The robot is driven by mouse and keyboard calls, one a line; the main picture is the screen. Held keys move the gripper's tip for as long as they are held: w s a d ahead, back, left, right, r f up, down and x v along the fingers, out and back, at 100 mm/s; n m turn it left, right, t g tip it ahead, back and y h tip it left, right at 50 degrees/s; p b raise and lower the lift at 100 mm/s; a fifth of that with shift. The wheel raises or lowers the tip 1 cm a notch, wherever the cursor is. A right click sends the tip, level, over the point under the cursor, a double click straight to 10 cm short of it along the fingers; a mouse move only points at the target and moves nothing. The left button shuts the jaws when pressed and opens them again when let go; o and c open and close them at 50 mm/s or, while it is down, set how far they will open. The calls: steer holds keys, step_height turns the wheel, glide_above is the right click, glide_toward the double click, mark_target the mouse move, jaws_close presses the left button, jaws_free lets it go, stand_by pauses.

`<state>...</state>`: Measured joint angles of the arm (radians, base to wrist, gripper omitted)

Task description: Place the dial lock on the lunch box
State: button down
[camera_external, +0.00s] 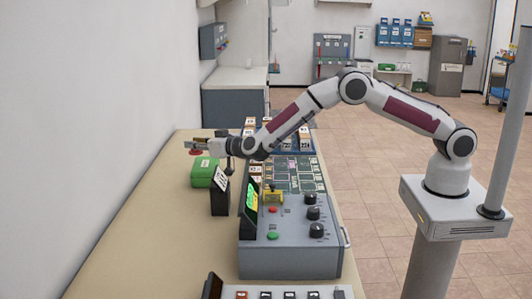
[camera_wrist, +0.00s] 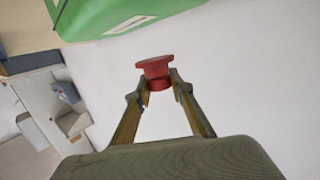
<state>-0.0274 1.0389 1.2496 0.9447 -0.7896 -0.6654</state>
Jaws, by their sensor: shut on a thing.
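The dial lock (camera_wrist: 154,70), a small red flanged piece, is pinched between the two fingertips of my gripper (camera_wrist: 158,86). In the external view the red lock (camera_external: 196,152) shows just below my gripper (camera_external: 190,144). The lunch box (camera_external: 202,172), a green box with a pale label, stands on the beige counter below and close to the gripper. In the wrist view the lunch box (camera_wrist: 120,14) fills the upper part, with a gap between it and the lock. I cannot tell the exact height of the lock above the box.
A dark stand with a white label (camera_external: 220,193) is right of the lunch box. A grey control console (camera_external: 290,255) with knobs and buttons is nearer the camera. A white wall (camera_external: 90,100) runs along the left. The beige counter (camera_external: 150,225) is clear in front of the box.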

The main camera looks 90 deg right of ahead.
mark_target(201, 153)
steer(key=shift+f, duration=1.8)
steer(key=shift+f, duration=0.15)
steer(key=c, duration=1.8)
jaws_free()
steer(key=shift+o, duration=0.2)
steer(key=shift+s+a, duration=0.1)
steer(key=shift+v, duration=1.45)
step_height(201, 153, up, 7)
